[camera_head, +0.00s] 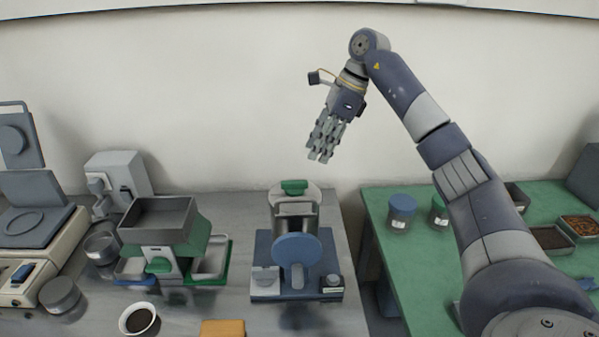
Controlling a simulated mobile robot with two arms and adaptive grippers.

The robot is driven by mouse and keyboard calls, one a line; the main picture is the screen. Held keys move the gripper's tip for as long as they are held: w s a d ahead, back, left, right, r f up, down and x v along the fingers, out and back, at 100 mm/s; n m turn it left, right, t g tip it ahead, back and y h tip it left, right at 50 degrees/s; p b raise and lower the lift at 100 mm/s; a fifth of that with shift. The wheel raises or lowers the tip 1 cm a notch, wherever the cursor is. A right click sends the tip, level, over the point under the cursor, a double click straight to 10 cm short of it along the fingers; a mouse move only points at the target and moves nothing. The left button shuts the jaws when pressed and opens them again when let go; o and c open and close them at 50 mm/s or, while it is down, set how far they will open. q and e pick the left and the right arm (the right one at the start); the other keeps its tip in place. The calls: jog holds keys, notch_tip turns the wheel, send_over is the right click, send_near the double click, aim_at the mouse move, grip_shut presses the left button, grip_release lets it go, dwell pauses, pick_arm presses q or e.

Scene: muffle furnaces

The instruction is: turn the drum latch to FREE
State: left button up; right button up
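A bench machine (296,262) with a round blue disc (297,249) on its front stands on the grey table in the middle. It has a grey body, a green part (294,187) on top and a dark blue base. A small grey block and a small dark knob (333,281) sit at the base's front corners. I cannot tell which part is the drum latch, and no FREE marking is readable. My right gripper (321,155) hangs in the air above and behind the machine, pointing down, touching nothing. Its fingers lie close together; their opening is unclear. My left gripper is not in view.
Left of the machine stands a green device with a grey hopper (158,219). A white bowl of dark material (138,320) and a yellow-brown block (222,328) lie at the front. On the right, a green table (418,274) holds jars and trays; my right arm passes above it.

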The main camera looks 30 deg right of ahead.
send_over(302, 181)
jog(key=s+d, duration=0.2)
notch_tip(302, 181, down, 4)
jog(key=shift+w+f+p, duration=0.1)
jog(key=shift+w+p, duration=0.05)
jog(key=shift+p, duration=0.3)
jog(key=x, duration=0.3)
jog(key=shift+w+d+p, duration=0.1)
jog(key=shift+w+p, duration=0.15)
jog(key=shift+p, duration=0.05)
jog(key=shift+x, duration=0.85)
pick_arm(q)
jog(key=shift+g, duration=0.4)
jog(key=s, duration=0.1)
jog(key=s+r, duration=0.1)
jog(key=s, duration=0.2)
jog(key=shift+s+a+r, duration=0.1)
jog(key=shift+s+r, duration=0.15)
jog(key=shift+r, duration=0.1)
pick_arm(e)
grip_shut()
